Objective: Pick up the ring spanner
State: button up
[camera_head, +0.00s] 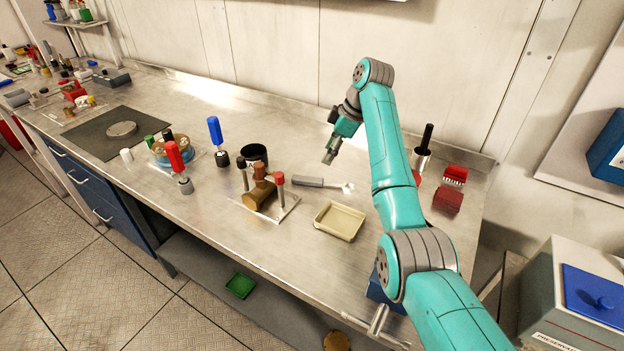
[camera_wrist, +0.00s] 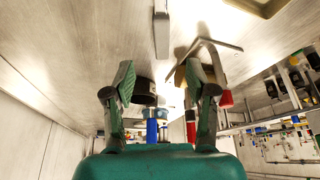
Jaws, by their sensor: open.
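A tool with a thick grey handle and a thin bright shaft (camera_head: 312,182) lies flat on the steel bench; it looks like the ring spanner, though its end is too small to make out clearly. Its grey handle (camera_wrist: 161,32) also shows at the top of the wrist view. My gripper (camera_head: 330,157) is above the bench, beyond the tool in the head view and apart from it. In the wrist view my gripper (camera_wrist: 160,85) has its two fingers spread with nothing held between them.
A brass fitting on a plate (camera_head: 262,192) and a black cup (camera_head: 254,155) stand left of the tool. A cream tray (camera_head: 340,221) lies in front. Red-handled (camera_head: 176,160) and blue-handled (camera_head: 215,133) tools stand farther left. Red blocks (camera_head: 449,199) sit right of my arm.

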aim_at(314, 179)
jog(key=x, duration=1)
jog(key=shift+s+a+f, duration=0.1)
jog(key=shift+s+f, duration=0.05)
jog(key=shift+f, duration=0.15)
grip_shut()
